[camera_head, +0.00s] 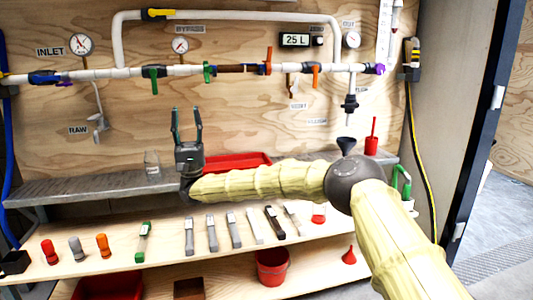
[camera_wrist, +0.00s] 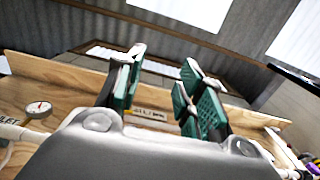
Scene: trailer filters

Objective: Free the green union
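A white pipe run crosses the plywood wall in the head view. A green fitting (camera_head: 207,72) sits on it, left of a brown pipe section (camera_head: 238,69); it looks like the green union. Another green part (camera_head: 154,78), with a dark collar, is on the same pipe farther left. My gripper (camera_head: 187,124) points up in front of the wall, below the pipe and between these two green parts. Its fingers are apart with nothing between them. In the wrist view the green-padded fingers (camera_wrist: 160,95) are spread and empty; neither green pipe part can be made out there.
A grey shelf (camera_head: 80,187) runs below the pipes, with a clear jar (camera_head: 152,163) and a red tray (camera_head: 238,161). A lower wooden shelf (camera_head: 170,265) holds several tools and coloured fittings. An orange-red handle (camera_head: 268,61) stands right of the brown section.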

